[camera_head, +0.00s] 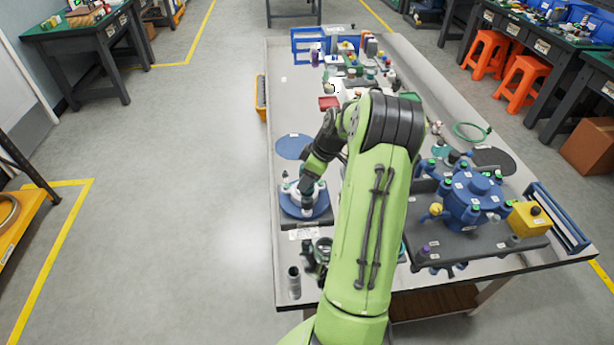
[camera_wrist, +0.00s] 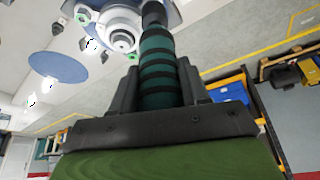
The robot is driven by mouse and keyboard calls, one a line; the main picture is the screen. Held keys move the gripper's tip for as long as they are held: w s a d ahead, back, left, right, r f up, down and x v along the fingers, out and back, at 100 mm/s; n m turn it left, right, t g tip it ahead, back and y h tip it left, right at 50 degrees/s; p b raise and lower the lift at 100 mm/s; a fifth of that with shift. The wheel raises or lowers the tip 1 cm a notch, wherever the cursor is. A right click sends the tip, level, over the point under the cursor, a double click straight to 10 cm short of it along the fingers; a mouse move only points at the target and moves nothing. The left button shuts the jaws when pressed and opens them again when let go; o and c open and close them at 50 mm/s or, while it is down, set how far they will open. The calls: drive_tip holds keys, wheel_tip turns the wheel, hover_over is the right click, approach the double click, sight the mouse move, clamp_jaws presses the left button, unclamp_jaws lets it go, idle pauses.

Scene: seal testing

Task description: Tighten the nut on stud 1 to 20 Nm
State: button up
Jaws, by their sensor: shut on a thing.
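My gripper (camera_wrist: 158,78) is shut on a tool with a dark teal handle (camera_wrist: 157,65) banded in black in the wrist view. The tool's dark far end reaches up beside a white round flange (camera_wrist: 122,32), and whether it touches a nut cannot be told. In the head view the flange (camera_head: 296,197) sits on a round blue base (camera_head: 321,211) at the table's left side, with my gripper just over its right part. Small studs or nuts show around the flange, but their number labels are too small to read, so stud 1 cannot be picked out.
A blue disc (camera_head: 294,146) lies behind the flange. A grey cylinder (camera_head: 294,283) stands at the front left. A blue vessel with several ports (camera_head: 470,200) and a yellow box (camera_head: 528,219) stand at right. Small parts crowd the far end. The table's left strip is mostly clear.

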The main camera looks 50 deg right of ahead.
drive_tip(key=shift+f+b, duration=0.75)
drive_tip(key=shift+f, duration=0.2)
idle(1.1)
drive_tip(key=shift+r, duration=0.1)
drive_tip(key=shift+r+p, duration=1.85)
drive_tip(key=shift+r, duration=0.65)
